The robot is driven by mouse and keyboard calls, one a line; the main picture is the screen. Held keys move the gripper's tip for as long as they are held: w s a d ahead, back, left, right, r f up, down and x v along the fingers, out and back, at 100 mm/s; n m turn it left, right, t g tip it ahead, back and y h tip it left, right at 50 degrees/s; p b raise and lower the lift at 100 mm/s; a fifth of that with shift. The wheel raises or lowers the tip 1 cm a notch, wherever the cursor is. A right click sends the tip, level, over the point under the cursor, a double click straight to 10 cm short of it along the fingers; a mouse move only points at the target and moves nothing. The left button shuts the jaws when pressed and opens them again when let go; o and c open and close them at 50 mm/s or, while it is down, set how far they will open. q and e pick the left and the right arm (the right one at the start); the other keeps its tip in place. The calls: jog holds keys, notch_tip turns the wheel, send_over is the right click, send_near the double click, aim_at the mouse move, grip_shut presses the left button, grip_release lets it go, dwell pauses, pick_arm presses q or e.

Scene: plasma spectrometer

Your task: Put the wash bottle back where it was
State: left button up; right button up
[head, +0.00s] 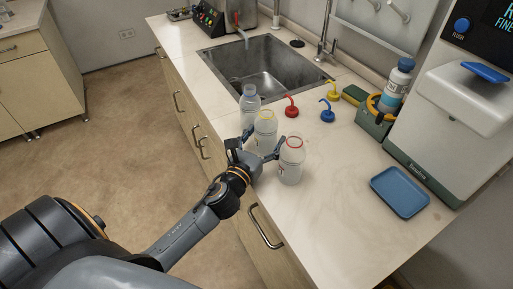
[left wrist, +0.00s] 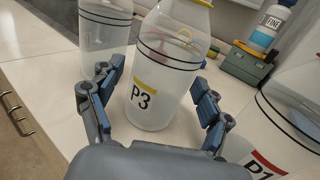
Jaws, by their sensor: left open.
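Three translucent wash bottles stand in a row on the counter, without caps. The middle one, with a yellow ring and the label P3 (head: 266,125), also fills the left wrist view (left wrist: 158,70). A bottle with a blue ring (head: 250,104) stands behind it, and one with a red ring (head: 291,162), partly labelled P1 in the left wrist view (left wrist: 275,145), stands in front to the right. My left gripper (head: 260,147) is open, its fingers on either side of the P3 bottle, with gaps visible. My right gripper is not in view.
Red (head: 291,108), yellow (head: 332,91) and blue (head: 327,113) spouted caps lie beyond the bottles. A sink (head: 225,62) is at the back. A blue tray (head: 400,192), a green caddy holding a bottle (head: 373,122) and a white machine (head: 440,130) are right. The front counter is clear.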

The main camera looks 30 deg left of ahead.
pick_arm(q)
jog(key=s, duration=0.3)
jog(key=s+b, duration=0.1)
jog(key=s, duration=0.3)
jog(key=s+b, duration=0.1)
jog(key=s, duration=0.3)
jog(key=shift+d+f, duration=0.15)
jog(key=shift+d, duration=0.2)
jog(key=shift+s, duration=0.3)
